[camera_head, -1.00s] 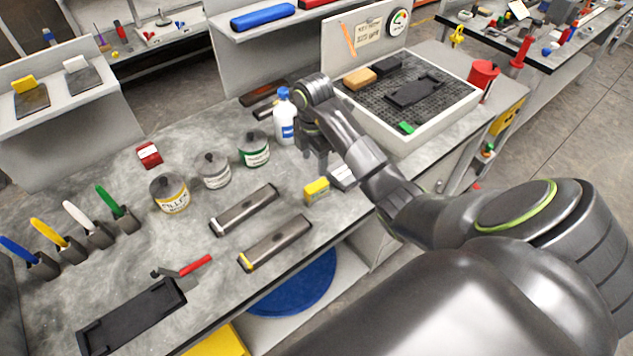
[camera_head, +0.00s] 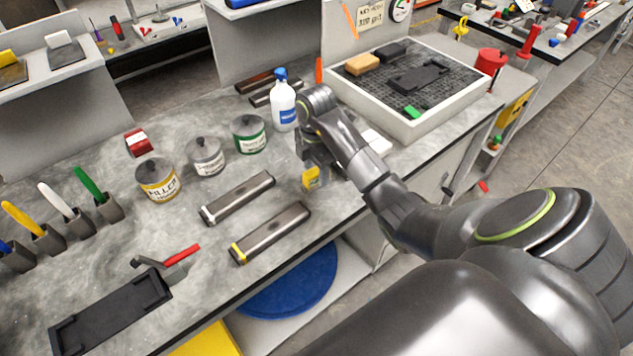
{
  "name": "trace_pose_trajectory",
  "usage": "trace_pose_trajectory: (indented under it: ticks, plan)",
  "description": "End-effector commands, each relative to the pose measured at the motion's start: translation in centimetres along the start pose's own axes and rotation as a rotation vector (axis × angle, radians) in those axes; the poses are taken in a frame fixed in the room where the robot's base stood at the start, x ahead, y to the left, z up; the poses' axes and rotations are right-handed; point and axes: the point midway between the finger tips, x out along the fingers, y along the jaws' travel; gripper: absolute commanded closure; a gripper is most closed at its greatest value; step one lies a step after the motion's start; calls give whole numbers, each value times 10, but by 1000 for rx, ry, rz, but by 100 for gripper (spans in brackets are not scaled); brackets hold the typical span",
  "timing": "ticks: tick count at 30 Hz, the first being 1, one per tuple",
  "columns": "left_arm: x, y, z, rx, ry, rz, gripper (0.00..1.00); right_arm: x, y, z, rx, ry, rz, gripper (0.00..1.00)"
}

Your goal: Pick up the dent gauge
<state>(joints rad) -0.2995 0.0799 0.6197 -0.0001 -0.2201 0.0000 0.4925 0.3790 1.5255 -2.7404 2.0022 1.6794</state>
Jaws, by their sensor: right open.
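A small yellow block with a grey part (camera_head: 311,179), possibly the dent gauge, is on the grey bench near its front edge. No label is readable on it. My right gripper (camera_head: 320,163) is open and points down just above and behind the yellow block, overlapping its upper edge in the picture. I cannot tell whether the fingers touch it or are around it. My left gripper is not in view.
Two long sanding blocks (camera_head: 238,198) (camera_head: 271,233) lie left of the yellow block. Several cans (camera_head: 249,134) and a white bottle (camera_head: 284,106) stand behind. A white item (camera_head: 376,142) lies right of the gripper. A grated tray (camera_head: 411,127) is at the right.

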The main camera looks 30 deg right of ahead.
Motion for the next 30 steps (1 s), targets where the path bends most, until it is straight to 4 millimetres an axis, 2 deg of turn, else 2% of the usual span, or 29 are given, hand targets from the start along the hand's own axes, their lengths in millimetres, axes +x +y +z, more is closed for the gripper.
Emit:
trace_pose_trajectory:
  ticks: [1, 6, 14, 26, 27, 30]
  plan:
    - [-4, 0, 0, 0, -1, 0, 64, 10, -5, 0, 2, 2, -9, 47]
    - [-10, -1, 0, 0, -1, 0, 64, 29, -4, 0, 1, 2, -5, 47]
    - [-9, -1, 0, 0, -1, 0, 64, 34, -4, 0, 1, 1, -3, 47]
    - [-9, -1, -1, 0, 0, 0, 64, 33, -4, 0, 0, 1, -3, 97]
    - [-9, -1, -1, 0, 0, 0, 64, 33, -3, 0, 0, 0, -2, 100]
    - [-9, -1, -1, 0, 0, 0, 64, 33, -3, 0, 0, 0, -2, 100]
